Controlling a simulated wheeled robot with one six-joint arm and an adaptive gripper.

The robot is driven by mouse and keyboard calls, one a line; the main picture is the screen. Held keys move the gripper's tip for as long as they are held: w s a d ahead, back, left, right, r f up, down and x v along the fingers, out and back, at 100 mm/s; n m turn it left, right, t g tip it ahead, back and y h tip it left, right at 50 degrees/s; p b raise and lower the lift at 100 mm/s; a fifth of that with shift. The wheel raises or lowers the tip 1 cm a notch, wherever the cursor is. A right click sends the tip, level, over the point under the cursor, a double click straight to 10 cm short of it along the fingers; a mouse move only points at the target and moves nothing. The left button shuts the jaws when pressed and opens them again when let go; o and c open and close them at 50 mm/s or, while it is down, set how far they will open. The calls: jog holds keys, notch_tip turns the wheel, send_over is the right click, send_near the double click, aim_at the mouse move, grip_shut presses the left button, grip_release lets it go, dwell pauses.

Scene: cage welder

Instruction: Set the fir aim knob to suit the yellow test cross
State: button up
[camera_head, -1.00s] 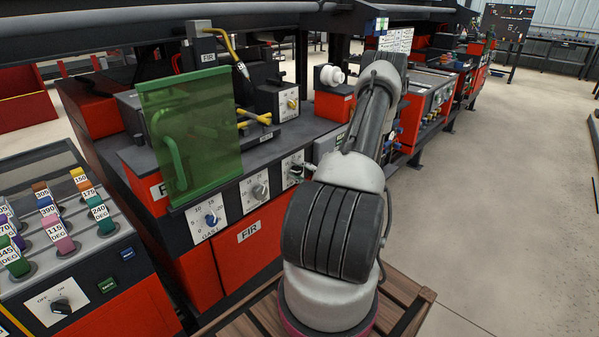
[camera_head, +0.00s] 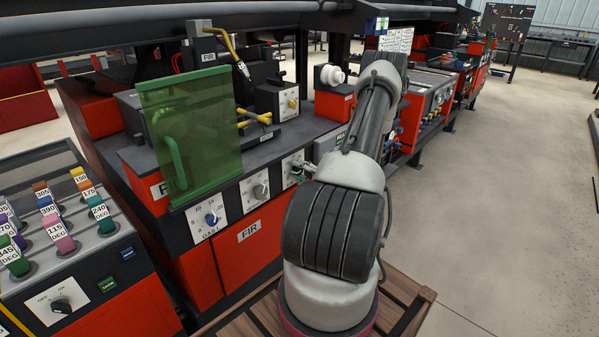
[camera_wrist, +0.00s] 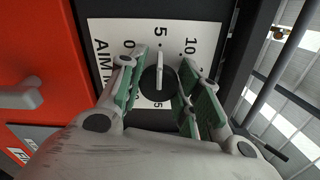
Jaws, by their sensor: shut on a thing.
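The aim knob (camera_wrist: 158,78) is a dark round knob with a pale pointer bar on a white dial plate (camera_wrist: 105,30) marked AIM, seen in the wrist view. Its pointer is directed at about the 5 mark. My gripper (camera_wrist: 162,72) has its green-padded fingers on either side of the knob, shut on it. In the head view the fingers show small and partly hidden at the aim dial, the rightmost of three dials on the FIR bench front (camera_head: 248,233). The yellow test cross (camera_head: 256,118) appears on the FIR bench, right of the green screen.
A gas knob (camera_head: 211,219) and a middle knob (camera_head: 260,191) sit left of the aim dial. A translucent green screen (camera_head: 192,135) stands above them. A rack of coloured labelled tags (camera_head: 62,236) stands at the left. The floor at the right (camera_head: 500,200) is clear.

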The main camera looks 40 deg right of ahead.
jog(key=o, duration=1)
jog(key=shift+o, duration=0.2)
jog(key=s, duration=1.2)
jog(key=shift+d, duration=0.45)
